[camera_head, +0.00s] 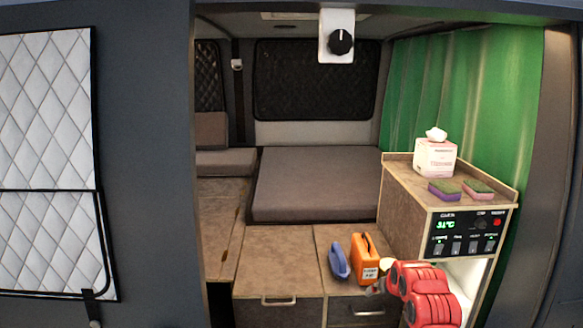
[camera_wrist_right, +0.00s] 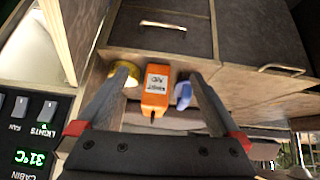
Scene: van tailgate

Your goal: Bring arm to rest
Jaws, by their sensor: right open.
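My right arm (camera_head: 425,292) comes in at the lower right of the head view, in front of the control panel. My right gripper (camera_wrist_right: 162,73) is open, its two dark fingers spread in the wrist view. Nothing is gripped. An orange case (camera_head: 368,262) stands on the low cabinet top just beyond it; in the wrist view the case (camera_wrist_right: 157,85) appears between the fingers, apparently farther off. A blue object (camera_head: 339,260) lies left of the case. A yellow roll (camera_wrist_right: 125,76) shows beside the left finger. My left gripper is not in view.
The control panel (camera_head: 467,233) and the side cabinet (camera_head: 400,178) stand close to my right arm. On the cabinet are a tissue box (camera_head: 435,158) and two sponges (camera_head: 444,190). Drawer handles (camera_head: 279,301) face me. The low cabinet top is clear at left.

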